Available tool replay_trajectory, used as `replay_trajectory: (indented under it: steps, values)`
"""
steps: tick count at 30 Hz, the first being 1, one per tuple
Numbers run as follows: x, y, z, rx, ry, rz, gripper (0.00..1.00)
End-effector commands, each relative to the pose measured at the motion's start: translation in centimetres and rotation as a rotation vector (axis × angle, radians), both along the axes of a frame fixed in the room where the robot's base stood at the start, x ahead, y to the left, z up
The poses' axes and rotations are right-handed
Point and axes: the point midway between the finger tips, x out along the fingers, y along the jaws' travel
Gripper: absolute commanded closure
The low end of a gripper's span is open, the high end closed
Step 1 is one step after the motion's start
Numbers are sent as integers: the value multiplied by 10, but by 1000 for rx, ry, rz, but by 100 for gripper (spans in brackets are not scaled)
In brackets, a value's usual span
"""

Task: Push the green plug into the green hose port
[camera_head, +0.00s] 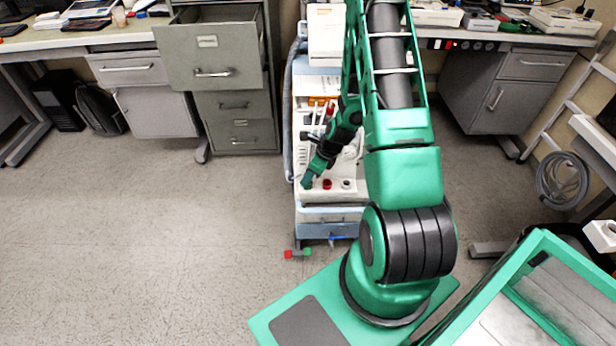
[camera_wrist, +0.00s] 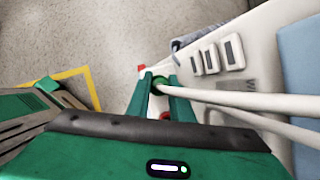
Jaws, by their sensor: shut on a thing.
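My gripper (camera_head: 307,182) is low at the front left of the pump cart's light top. In the wrist view my gripper (camera_wrist: 161,86) is shut on the green plug (camera_wrist: 160,80), which shows as a small green round end between the fingers. A pale hose (camera_wrist: 225,97) runs right from there. The green hose port cannot be told apart from the plug and fingers, so I cannot tell how deep the plug sits. A red port (camera_head: 327,184) is just right of my gripper in the head view.
A dark port (camera_head: 346,184) is further right on the cart top. An open drawer (camera_head: 212,72) stands left of the cart. Floor to the left is clear.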

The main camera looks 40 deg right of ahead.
Motion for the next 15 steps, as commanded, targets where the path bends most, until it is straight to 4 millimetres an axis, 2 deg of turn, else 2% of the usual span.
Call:
replay_trajectory:
  steps: [2, 3, 5, 6, 15]
  values:
    - [-3, 0, -6, -2, 14, 1, 100]
    - [-3, 0, -7, -2, 15, 2, 75]
    - [-2, 0, -8, -3, 16, 2, 61]
    - [-2, 0, -8, -2, 18, 2, 58]
    - [-3, 5, -11, 3, 27, 7, 58]
